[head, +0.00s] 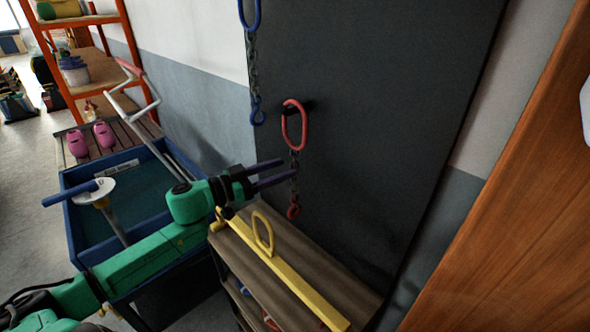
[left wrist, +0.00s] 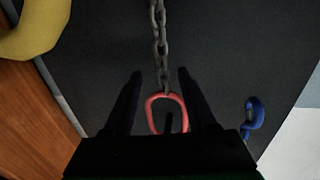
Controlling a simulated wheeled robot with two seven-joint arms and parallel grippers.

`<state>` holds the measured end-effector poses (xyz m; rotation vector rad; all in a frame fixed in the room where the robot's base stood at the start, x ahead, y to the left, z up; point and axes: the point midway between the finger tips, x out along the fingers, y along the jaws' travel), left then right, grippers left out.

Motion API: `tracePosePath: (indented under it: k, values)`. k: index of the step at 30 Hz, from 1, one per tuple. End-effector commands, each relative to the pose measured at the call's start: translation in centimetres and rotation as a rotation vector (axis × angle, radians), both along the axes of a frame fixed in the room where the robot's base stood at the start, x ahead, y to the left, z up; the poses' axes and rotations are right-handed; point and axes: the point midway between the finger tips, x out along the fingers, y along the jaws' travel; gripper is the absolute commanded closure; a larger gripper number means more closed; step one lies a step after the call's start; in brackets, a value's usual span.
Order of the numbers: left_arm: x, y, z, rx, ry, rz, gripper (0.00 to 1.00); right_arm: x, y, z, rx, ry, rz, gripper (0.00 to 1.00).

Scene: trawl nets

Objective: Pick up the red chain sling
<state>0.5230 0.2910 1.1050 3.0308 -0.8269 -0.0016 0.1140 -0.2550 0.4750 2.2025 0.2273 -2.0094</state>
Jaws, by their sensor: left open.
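The red chain sling (head: 294,120) hangs on the dark board, its red ring over a dark peg, its grey chain hanging straight down to a red hook at the bottom. My left gripper (head: 288,169) is in front of the board at the height of the chain, its two dark fingers apart and pointing at it. In the left wrist view the sling's red ring (left wrist: 152,101) and chain show between the open fingers (left wrist: 159,76). Whether the fingers touch the chain cannot be told. My right gripper is not in view.
A blue chain sling (head: 256,105) hangs to the left on the same board. A wooden shelf unit (head: 318,262) with a yellow bar (head: 290,275) and yellow ring stands below. A blue cart (head: 72,215) stands left; a wooden panel (head: 510,220) rises at right.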

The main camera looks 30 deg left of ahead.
Motion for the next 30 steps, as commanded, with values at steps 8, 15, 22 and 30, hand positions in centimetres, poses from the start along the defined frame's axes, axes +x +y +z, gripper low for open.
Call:
tracePosePath:
  k: [8, 15, 22, 30]
  values:
    - [3.3, -1.4, 0.5, -0.003, -0.004, 0.003, 0.43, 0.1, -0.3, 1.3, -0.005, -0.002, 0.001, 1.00]
    - [4.4, -2.2, 0.1, 0.000, 0.000, 0.001, 0.43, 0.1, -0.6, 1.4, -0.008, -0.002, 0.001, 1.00]
    - [4.3, -2.1, 0.1, 0.000, 0.000, 0.001, 0.85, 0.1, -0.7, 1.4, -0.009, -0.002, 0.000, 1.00]
    - [4.3, -2.1, 0.1, 0.000, 0.000, 0.001, 1.00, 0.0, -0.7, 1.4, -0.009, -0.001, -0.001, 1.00]
